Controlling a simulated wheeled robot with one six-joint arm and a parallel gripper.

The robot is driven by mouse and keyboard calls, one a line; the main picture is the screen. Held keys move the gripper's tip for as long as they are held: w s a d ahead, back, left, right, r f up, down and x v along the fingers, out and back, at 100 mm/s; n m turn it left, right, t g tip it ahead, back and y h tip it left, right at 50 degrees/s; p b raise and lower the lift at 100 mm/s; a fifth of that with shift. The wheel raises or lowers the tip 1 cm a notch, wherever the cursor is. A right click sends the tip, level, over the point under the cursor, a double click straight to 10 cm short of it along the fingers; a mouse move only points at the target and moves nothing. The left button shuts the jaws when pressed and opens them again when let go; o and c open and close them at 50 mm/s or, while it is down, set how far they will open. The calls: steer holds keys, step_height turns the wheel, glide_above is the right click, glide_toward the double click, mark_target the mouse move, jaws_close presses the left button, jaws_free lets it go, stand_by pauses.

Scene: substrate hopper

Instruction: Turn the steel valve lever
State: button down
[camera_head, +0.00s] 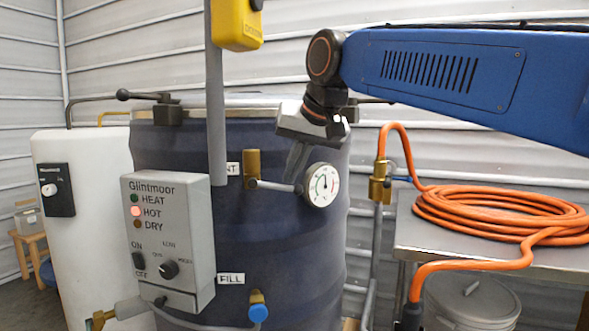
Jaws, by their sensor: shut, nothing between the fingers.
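The steel valve lever (275,186) is a thin grey bar. It runs roughly level to the right from a brass valve (252,164) on the front of the dark blue drum (270,240). A label ending in "NT" sits beside the valve, partly hidden by a grey pole. My gripper (292,176) points down in front of the drum, just above the lever's right end. Its fingers are shut and look empty. I cannot tell whether the fingertips touch the lever.
A round gauge (322,185) sits close to the right of my gripper. A grey control box (168,240) and the pole (215,110) stand at the left. A blue-handled valve (257,307) is below, near the FILL label. An orange hose (500,212) lies coiled on a steel table (425,238).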

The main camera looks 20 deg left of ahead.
mark_target(293, 187)
steer(key=shift+w+d+f+m+g+y, duration=0.1)
steer(key=shift+d+f+m+g+y, duration=0.15)
steer(key=shift+f+y, duration=0.3)
steer(key=shift+w+d+f+m+g+y, duration=0.1)
steer(key=shift+f+m+g+y, duration=0.05)
steer(key=shift+f+g+y, duration=0.3)
steer(key=shift+f+m+y, duration=0.3)
steer(key=shift+f+y, duration=0.35)
steer(key=shift+y, duration=0.15)
steer(key=s+a+f+m+g+y, duration=0.1)
steer(key=s+a+f+m+y, duration=0.1)
steer(key=f+y, duration=0.3)
steer(key=shift+a+f+g+y, duration=0.35)
steer(key=shift+a+f, duration=0.2)
steer(key=shift+a, duration=0.25)
steer(key=shift+s+a, duration=0.1)
